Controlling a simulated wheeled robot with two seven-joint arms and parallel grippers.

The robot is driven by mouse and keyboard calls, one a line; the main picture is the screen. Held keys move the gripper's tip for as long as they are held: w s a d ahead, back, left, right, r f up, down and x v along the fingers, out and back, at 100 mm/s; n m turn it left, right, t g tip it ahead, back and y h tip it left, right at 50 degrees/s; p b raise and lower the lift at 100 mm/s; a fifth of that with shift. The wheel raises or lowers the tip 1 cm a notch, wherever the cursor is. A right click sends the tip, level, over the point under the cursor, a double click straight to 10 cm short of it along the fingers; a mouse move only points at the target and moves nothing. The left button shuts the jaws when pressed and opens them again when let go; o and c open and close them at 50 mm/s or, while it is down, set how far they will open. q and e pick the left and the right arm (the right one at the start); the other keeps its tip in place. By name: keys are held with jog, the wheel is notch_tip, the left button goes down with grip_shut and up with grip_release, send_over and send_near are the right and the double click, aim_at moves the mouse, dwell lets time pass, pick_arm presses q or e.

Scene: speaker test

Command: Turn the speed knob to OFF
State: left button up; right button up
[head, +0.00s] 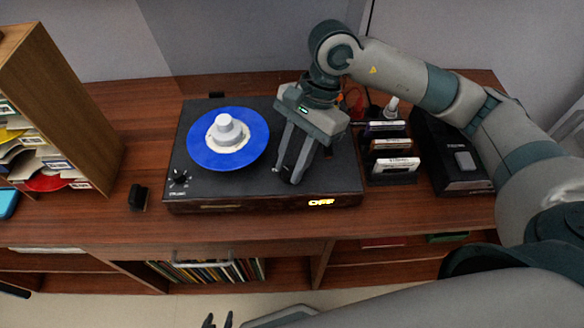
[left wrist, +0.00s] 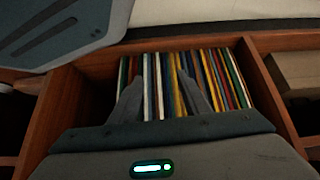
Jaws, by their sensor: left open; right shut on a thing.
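A black turntable (head: 230,190) with a wooden front stands on the desk in the head view. A blue record (head: 200,150) with a white centre piece lies on it. A small black knob (head: 180,177) with white marks around it is at its front left corner; the lettering is too small to read. A lit display (head: 321,202) on the front reads OFF. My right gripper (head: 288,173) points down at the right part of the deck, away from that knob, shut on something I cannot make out. My left gripper (head: 217,321) is open and low, at the picture's bottom edge.
A shelf compartment with several record sleeves (left wrist: 160,85) lies beyond my left gripper in the left wrist view. Cassette-like cases (head: 394,165) and a black device (head: 450,150) stand right of the turntable. A wooden rack (head: 70,90) and small black block (head: 138,197) stand left.

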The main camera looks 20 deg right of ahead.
pick_arm(q)
jog(key=shift+s+a+f+g+y+b, duration=0.3)
jog(key=shift+s+a+f+g+b, duration=0.25)
jog(key=shift+a+f, duration=0.2)
pick_arm(e)
jog(key=shift+n, duration=0.4)
jog(key=o, duration=1)
jog(key=shift+o, duration=0.2)
jog(key=shift+r, duration=0.1)
jog(key=shift+v, duration=0.8)
pick_arm(q)
jog(key=shift+s+a+f+g+y+b, duration=0.3)
jog(key=shift+s+a+f+g+b, duration=0.7)
jog(key=shift+a+b, duration=0.25)
pick_arm(e)
jog(key=v, duration=1.5)
jog(key=shift+w+r, duration=0.3)
